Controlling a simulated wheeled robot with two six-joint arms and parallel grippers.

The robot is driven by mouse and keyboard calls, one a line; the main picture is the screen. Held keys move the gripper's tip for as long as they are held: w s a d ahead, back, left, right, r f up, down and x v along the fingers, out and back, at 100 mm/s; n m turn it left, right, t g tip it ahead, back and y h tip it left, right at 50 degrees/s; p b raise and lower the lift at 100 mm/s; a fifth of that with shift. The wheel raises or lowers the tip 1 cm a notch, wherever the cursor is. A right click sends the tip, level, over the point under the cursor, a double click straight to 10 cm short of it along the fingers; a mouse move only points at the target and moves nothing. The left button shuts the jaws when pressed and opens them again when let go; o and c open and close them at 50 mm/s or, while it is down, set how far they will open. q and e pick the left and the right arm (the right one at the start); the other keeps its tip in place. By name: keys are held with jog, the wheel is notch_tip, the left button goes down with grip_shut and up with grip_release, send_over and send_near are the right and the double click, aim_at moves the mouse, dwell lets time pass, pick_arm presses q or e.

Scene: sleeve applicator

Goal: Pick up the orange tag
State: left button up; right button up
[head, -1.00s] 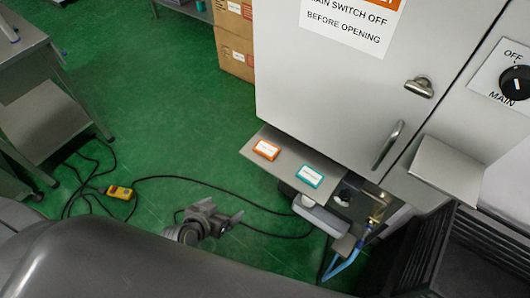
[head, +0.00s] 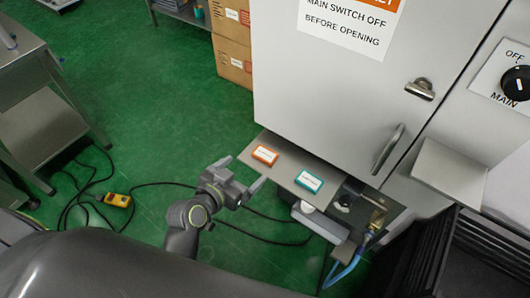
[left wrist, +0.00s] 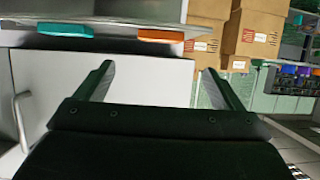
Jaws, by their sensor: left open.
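The orange tag (head: 265,155) lies flat on a small grey shelf (head: 285,176) that juts out from the front of the grey cabinet. A teal tag (head: 309,181) lies on the same shelf to its right. My left gripper (head: 240,180) is open and empty, to the left of the shelf and apart from the orange tag. In the left wrist view the open fingers (left wrist: 155,85) show with nothing between them. There the orange tag (left wrist: 160,35) and the teal tag (left wrist: 66,30) show edge-on near the top, beyond the fingers. My right gripper is not in view.
The grey cabinet (head: 330,90) with a door handle rises behind the shelf. Cardboard boxes (head: 232,50) stand at the back left. A yellow pendant (head: 117,200) and black cables lie on the green floor. A dark crate (head: 480,255) stands at the right.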

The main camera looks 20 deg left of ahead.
aim_at(263, 156)
pick_arm(q)
jog(key=shift+f+p+x, duration=0.15)
jog(key=shift+p+x, duration=0.2)
jog(key=shift+x, duration=1.95)
jog(key=shift+f+p+x, duration=0.1)
jog(key=shift+p+x, duration=0.2)
jog(key=shift+x, duration=2)
jog(key=shift+s, duration=0.1)
jog(key=c, duration=1.1)
